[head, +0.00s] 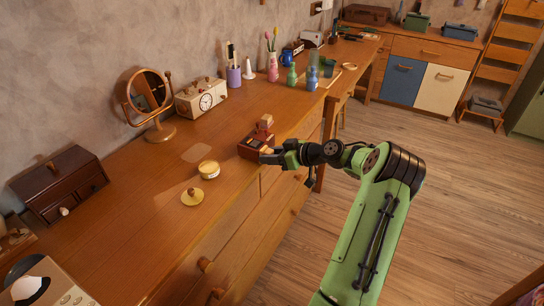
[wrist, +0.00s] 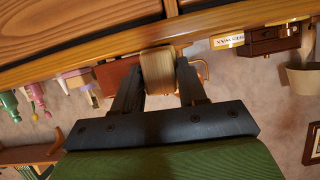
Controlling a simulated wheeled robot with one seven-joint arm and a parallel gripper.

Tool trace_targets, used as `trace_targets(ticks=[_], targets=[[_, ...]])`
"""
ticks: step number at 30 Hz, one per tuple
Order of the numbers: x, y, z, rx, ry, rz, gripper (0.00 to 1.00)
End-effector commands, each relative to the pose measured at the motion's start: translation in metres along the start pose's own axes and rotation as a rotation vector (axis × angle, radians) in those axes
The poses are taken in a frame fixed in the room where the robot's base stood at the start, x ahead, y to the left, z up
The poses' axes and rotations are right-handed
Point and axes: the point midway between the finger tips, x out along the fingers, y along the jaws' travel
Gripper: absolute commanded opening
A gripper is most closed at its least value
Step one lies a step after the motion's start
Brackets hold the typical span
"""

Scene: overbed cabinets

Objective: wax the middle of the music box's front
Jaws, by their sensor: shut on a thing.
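The music box (head: 252,146) seems to be the small reddish-brown box near the desk's front edge, with a small wooden block (head: 266,121) on its top. My gripper (head: 271,154) is at its front right side. In the wrist view, my gripper (wrist: 160,78) is shut on a tan, rounded pad (wrist: 157,66). A reddish-brown surface (wrist: 116,74) behind the left finger looks like the box. I cannot tell whether the pad touches the box's front. A round yellow tin (head: 209,170) stands left of the box, with a yellow lid (head: 192,197) lying beside it.
The desk between tin and mirror is mostly clear. Floor (head: 460,190) at right is open.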

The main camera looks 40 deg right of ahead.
Motion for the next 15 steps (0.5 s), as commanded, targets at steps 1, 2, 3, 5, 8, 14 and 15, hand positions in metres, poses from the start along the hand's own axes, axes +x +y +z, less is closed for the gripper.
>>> trace_targets(ticks=[1, 2, 3, 5, 8, 14, 15], targets=[[0.0, 0.006, -0.001, 0.001, 0.001, 0.001, 0.17], [-0.001, 0.009, -0.002, 0.0, 0.001, 0.001, 0.17], [-0.001, 0.013, -0.002, 0.0, 0.001, 0.001, 0.17], [-0.001, 0.019, -0.003, -0.001, 0.001, 0.001, 0.17], [-0.002, 0.029, -0.003, 0.0, 0.001, 0.001, 0.17], [-0.002, 0.037, -0.003, 0.001, 0.0, 0.0, 0.17], [-0.002, 0.041, -0.003, 0.001, 0.001, 0.0, 0.17]])
